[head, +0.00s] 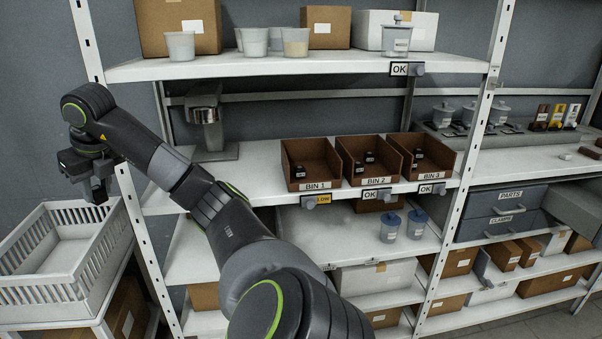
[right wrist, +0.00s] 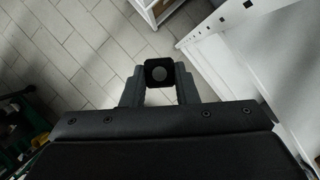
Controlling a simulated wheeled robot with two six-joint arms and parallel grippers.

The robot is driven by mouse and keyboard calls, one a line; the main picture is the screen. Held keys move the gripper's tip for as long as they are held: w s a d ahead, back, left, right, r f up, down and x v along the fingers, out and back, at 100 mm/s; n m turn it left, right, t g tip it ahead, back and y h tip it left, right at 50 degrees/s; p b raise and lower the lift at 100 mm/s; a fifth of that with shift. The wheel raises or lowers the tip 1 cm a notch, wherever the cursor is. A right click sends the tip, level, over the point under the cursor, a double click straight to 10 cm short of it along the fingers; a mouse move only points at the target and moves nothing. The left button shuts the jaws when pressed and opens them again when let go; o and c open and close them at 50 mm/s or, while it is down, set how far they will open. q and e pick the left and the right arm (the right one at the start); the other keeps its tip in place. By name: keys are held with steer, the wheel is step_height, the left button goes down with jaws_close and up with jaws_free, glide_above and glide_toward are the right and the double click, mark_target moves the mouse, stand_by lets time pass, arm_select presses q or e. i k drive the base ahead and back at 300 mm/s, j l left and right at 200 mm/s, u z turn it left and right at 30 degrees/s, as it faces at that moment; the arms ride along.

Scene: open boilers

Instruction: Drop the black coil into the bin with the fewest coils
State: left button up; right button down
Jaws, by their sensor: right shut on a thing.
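My right gripper (head: 97,190) hangs at the left of the head view, beside the shelf's left post and above the white crate's edge. In the right wrist view, the gripper (right wrist: 159,84) is shut on a black coil (right wrist: 158,72) with a grey round face, held over tiled floor. Three brown bins stand side by side on the middle shelf: BIN 1 (head: 312,186), BIN 2 (head: 378,182) and BIN 3 (head: 432,176). BIN 1 shows one black coil (head: 299,172). BIN 2 shows more than one coil (head: 370,157). BIN 3 shows dark coils (head: 418,154), their count unclear. My left gripper is not in view.
A white slatted crate (head: 40,275) stands at the left. Cups (head: 180,46) and cardboard boxes fill the upper shelf above the bins. A grey dispenser (head: 206,118) stands left of BIN 1. Blue-grey jars (head: 390,226) stand on the shelf below.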

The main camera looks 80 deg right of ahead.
mark_target(321, 177)
steer(key=z, duration=1.6)
